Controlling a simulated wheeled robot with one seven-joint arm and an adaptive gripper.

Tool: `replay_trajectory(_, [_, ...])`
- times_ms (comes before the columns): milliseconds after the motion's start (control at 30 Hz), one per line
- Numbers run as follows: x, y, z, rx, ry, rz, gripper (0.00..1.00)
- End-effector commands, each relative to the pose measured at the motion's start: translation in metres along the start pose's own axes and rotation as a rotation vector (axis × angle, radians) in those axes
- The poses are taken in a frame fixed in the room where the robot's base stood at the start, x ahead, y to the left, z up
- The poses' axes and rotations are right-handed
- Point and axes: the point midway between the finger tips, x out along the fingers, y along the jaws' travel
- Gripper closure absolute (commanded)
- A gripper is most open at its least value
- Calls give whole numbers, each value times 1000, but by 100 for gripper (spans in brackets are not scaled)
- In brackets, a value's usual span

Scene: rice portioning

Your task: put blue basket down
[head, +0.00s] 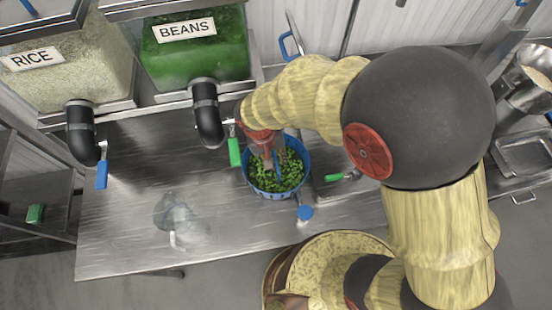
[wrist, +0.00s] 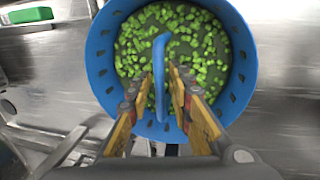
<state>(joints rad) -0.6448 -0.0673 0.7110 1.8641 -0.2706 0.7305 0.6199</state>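The blue basket (head: 249,180) holds green beans (head: 282,180) and is upright over the metal counter, right of the beans dispenser spout. In the wrist view the round blue basket (wrist: 101,72) fills the upper middle, with beans (wrist: 195,40) spread inside it. Its blue handle (wrist: 160,70) runs up between the fingers of my gripper (wrist: 161,72), which are closed in on both sides of it. In the head view my gripper (head: 266,152) reaches down at the basket's back edge. I cannot tell whether the basket's bottom touches the counter.
The metal counter (head: 130,235) has free room at the front left. A clear bag-like object (head: 180,218) lies on it. The rice dispenser (head: 60,70) and beans dispenser (head: 195,50) stand behind, with spouts overhanging. A blue knob (head: 305,212) is close to the basket's front right.

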Motion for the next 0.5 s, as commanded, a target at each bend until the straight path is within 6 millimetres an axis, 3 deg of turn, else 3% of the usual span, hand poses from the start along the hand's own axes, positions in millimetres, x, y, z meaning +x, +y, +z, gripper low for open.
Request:
replay_trajectory(333, [-1,0,0,0,0,0,74])
replay_trajectory(500, [-18,0,-2,1,5,-2,74])
